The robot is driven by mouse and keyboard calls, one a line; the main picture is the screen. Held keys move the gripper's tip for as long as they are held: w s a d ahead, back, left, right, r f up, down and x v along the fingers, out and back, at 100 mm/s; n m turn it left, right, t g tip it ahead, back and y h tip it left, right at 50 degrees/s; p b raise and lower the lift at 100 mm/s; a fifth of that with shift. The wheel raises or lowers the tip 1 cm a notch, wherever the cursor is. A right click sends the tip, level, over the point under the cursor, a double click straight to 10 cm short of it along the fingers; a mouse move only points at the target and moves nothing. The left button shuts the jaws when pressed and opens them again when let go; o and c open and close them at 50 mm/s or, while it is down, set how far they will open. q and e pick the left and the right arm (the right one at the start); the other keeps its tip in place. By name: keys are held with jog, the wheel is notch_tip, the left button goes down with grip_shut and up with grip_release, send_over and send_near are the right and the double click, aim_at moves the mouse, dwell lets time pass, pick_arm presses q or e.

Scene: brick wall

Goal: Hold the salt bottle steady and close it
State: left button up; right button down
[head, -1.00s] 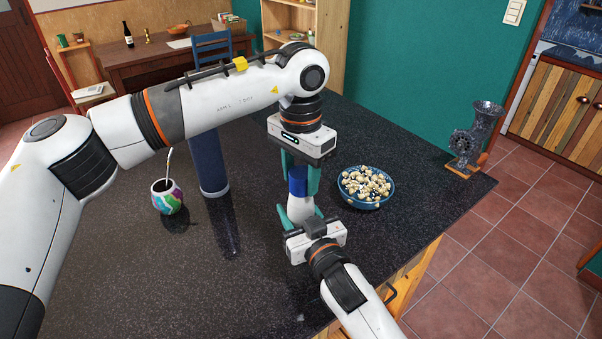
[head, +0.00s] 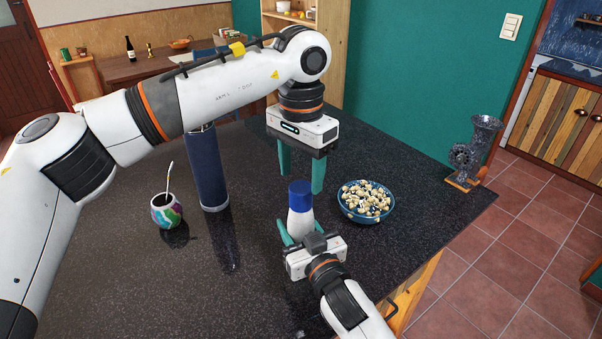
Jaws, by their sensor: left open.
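The salt bottle (head: 300,222) stands upright on the dark table, white with a blue cap (head: 300,194) sitting on its top. My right gripper (head: 301,232) comes from the front with its teal fingers around the bottle's lower body, and appears shut on it. The gripper's own body hides the bottle's base. My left gripper (head: 301,178) points down above and behind the cap, with its two teal fingers spread apart and nothing between them. The fingers are clear of the cap in the picture.
A blue bowl of popcorn-like food (head: 366,203) stands right of the bottle. A tall dark blue cylinder (head: 208,175) and a colourful mate cup with a straw (head: 166,211) stand to the left. A metal grinder (head: 474,150) is at the right corner. The front left table is clear.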

pick_arm(q)
jog(key=shift+c, duration=0.2)
jog(key=n, duration=0.5)
jog(key=shift+d+r, duration=0.1)
jog(key=shift+r, duration=0.1)
jog(key=n, duration=0.4)
jog(key=shift+s+r+n, duration=0.1)
jog(key=shift+r+n, duration=0.1)
jog(key=shift+n, duration=0.2)
jog(key=n, duration=0.4)
jog(key=shift+d+r+n, duration=0.1)
jog(key=shift+r+n, duration=0.05)
jog(key=shift+n, duration=0.25)
jog(key=n, duration=0.4)
jog(key=shift+r+n, duration=0.2)
jog(key=shift+n, duration=0.1)
jog(key=n, duration=0.4)
jog(key=shift+r+n, duration=0.2)
jog(key=shift+n, duration=0.2)
jog(key=n, duration=0.4)
jog(key=shift+r+n, duration=0.2)
jog(key=shift+n, duration=0.2)
jog(key=n, duration=0.4)
jog(key=shift+r, duration=0.15)
jog(key=n, duration=0.5)
jog(key=shift+a+r+n, duration=0.2)
jog(key=shift+r+n, duration=0.05)
jog(key=shift+n, duration=0.05)
